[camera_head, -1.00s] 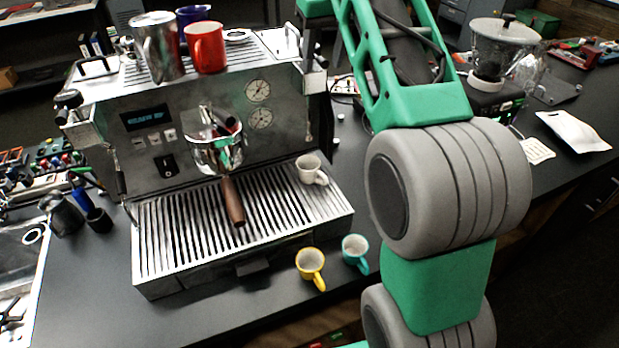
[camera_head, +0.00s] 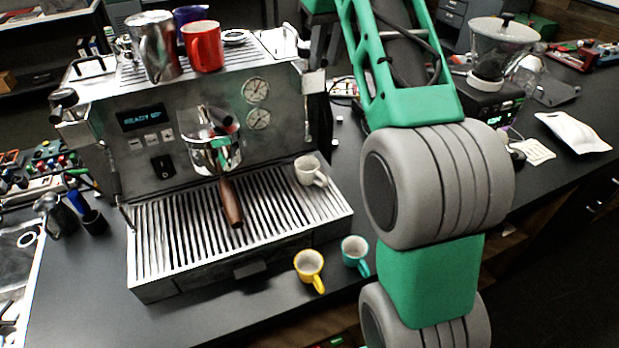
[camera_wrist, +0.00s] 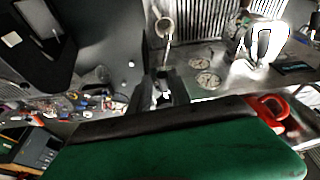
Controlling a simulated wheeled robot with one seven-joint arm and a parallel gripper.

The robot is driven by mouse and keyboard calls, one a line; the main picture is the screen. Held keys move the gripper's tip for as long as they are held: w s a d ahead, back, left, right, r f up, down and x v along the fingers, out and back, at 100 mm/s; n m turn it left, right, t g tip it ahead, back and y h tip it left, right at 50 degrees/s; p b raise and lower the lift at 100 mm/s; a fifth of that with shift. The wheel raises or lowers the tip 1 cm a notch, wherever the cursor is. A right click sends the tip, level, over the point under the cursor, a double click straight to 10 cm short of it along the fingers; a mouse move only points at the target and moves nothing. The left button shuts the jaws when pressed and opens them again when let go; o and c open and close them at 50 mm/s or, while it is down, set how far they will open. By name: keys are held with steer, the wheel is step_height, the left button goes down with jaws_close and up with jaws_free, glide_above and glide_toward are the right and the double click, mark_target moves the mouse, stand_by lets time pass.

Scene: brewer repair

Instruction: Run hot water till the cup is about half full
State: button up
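The espresso machine (camera_head: 200,130) stands on the dark counter in the head view. A white cup (camera_head: 309,171) stands upright at the right end of its slatted drip tray (camera_head: 165,250). The water level inside the cup is too small to tell. A metal hot water or steam fitting (camera_head: 313,84) is at the machine's right side. My gripper (camera_wrist: 165,92) shows as dark fingers in the middle of the wrist view, near the machine's gauges (camera_wrist: 205,80). Whether it holds anything is unclear. It is out of sight in the head view.
A portafilter (camera_head: 230,202) sits in the machine, handle forward. A yellow cup (camera_head: 309,264) and a teal cup (camera_head: 355,250) stand on the counter in front. A steel pitcher (camera_head: 153,48) and a red cup (camera_head: 203,46) stand on top. A grinder (camera_head: 499,50) is at the back right.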

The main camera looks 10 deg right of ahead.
steer(key=w+d+n+p, duration=0.1)
steer(key=n+p, duration=0.1)
steer(key=n, duration=0.1)
steer(key=w+d+n+g+y+p, duration=0.1)
steer(key=n+p, duration=0.1)
steer(key=n, duration=0.1)
steer(key=w+d+n+y+p, duration=0.1)
steer(key=d+n+p, duration=0.1)
steer(key=n, duration=0.1)
steer(key=shift+w+g, duration=0.1)
steer(key=shift+g, duration=0.2)
stand_by(0.5)
stand_by(4.2)
